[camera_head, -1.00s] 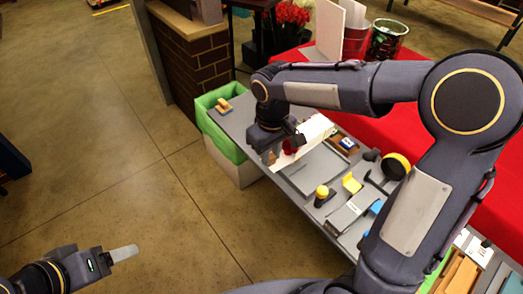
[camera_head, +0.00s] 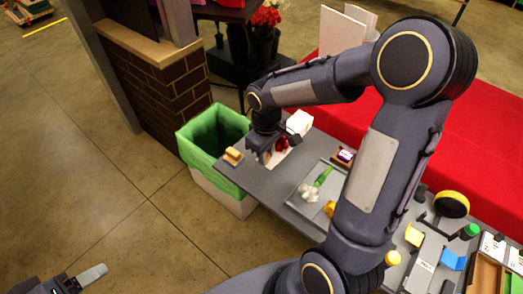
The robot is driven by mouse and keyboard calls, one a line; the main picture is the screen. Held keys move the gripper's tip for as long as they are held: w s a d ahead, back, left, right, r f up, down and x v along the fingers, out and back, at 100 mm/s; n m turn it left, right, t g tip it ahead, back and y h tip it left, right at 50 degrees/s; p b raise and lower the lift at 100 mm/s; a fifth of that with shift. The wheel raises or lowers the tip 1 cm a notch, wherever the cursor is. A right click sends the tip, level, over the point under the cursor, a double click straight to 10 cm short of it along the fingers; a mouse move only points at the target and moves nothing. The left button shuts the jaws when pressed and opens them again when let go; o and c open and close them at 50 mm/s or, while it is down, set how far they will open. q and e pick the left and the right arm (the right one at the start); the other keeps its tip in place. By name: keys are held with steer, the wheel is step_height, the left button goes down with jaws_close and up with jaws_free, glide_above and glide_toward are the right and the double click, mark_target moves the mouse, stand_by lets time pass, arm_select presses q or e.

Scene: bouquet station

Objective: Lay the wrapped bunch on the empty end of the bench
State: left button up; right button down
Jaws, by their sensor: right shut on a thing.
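The wrapped bunch, with white paper (camera_head: 300,122) and red flowers (camera_head: 281,146), is at the far left end of the grey bench (camera_head: 268,188). My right gripper (camera_head: 266,155) is shut on it from above. My wrist and arm hide part of the bunch, and I cannot tell whether it touches the bench top. My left gripper (camera_head: 88,277) is at the bottom left, over the floor and away from the bench; I cannot tell whether its jaws are open.
A small wooden block (camera_head: 233,156) lies on the bench end. A green-lined bin (camera_head: 217,180) stands against that end. A tray (camera_head: 296,197) holds a white and green item (camera_head: 316,187). A brick pillar (camera_head: 160,85) and a red-covered table (camera_head: 468,150) stand behind.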

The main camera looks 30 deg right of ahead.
steer(key=shift+s+f+b, duration=0.15)
steer(key=shift+f+b, duration=0.3)
steer(key=shift+f, duration=0.1)
step_height(320, 180, down, 7)
steer(key=b, duration=0.5)
steer(key=shift+f+b, duration=0.2)
steer(key=shift+b, duration=0.3)
stand_by(0.5)
steer(key=c, duration=0.8)
jaws_free()
steer(key=shift+r, duration=0.1)
steer(key=shift+r+p, duration=2.85)
steer(key=shift+r, duration=0.6)
